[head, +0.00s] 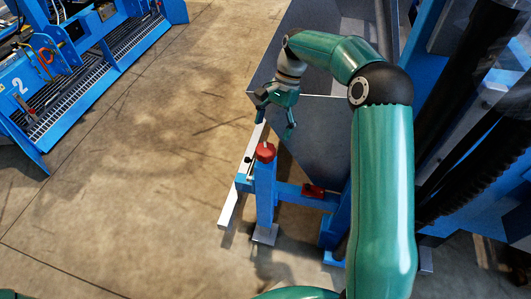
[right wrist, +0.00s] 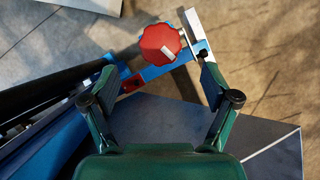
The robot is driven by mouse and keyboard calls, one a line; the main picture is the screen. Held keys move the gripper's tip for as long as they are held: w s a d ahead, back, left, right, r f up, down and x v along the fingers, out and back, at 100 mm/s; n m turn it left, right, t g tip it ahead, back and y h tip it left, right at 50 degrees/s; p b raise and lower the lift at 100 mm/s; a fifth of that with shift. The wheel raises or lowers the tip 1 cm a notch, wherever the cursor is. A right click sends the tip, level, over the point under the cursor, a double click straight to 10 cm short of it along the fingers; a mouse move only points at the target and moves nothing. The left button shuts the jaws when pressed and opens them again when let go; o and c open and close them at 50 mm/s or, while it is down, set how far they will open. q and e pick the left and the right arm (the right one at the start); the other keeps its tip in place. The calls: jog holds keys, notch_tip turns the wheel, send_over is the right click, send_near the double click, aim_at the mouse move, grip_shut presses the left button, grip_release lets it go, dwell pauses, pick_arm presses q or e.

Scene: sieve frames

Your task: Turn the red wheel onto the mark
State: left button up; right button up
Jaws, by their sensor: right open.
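The red wheel (head: 265,152) is a small lobed knob on top of a blue post (head: 265,195) in the head view. In the right wrist view the wheel (right wrist: 158,43) shows from above, with a short pale stripe (right wrist: 168,51) on its face. I cannot clearly make out a separate mark beside it. My right gripper (head: 277,123) is open and empty, above and behind the wheel in the head view, apart from it. In the right wrist view the fingers of the gripper (right wrist: 157,76) are spread wide, with the wheel beyond their tips. My left gripper is not in view.
A blue crossbar (head: 290,190) joins the post to a larger blue frame and carries another red part (head: 313,191). A pale rail (head: 229,206) runs beside the post. A grey sheet-metal hopper (head: 318,130) stands close behind. Open concrete floor (head: 150,160) lies to the left.

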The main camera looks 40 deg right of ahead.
aim_at(265, 148)
jog(key=b+x, duration=0.1)
jog(key=x, duration=0.7)
jog(key=shift+b, duration=0.3)
jog(key=c, duration=1.2)
jog(key=shift+o, duration=0.2)
jog(key=shift+r+n+g+p, duration=0.25)
jog(key=shift+n+g+p, duration=0.15)
jog(key=shift+n+p, duration=1.05)
jog(key=n+g+h+p, duration=0.1)
jog(key=n+p, duration=0.3)
jog(key=n, duration=0.1)
jog(key=n+g+h, duration=0.1)
jog(key=shift+w+f+n+p, duration=0.1)
jog(key=shift+f+n+p, duration=0.05)
jog(key=shift+n+p, duration=0.25)
jog(key=shift+n+h+p, duration=0.4)
jog(key=shift+n+h, duration=0.6)
jog(key=shift+n, duration=1.15)
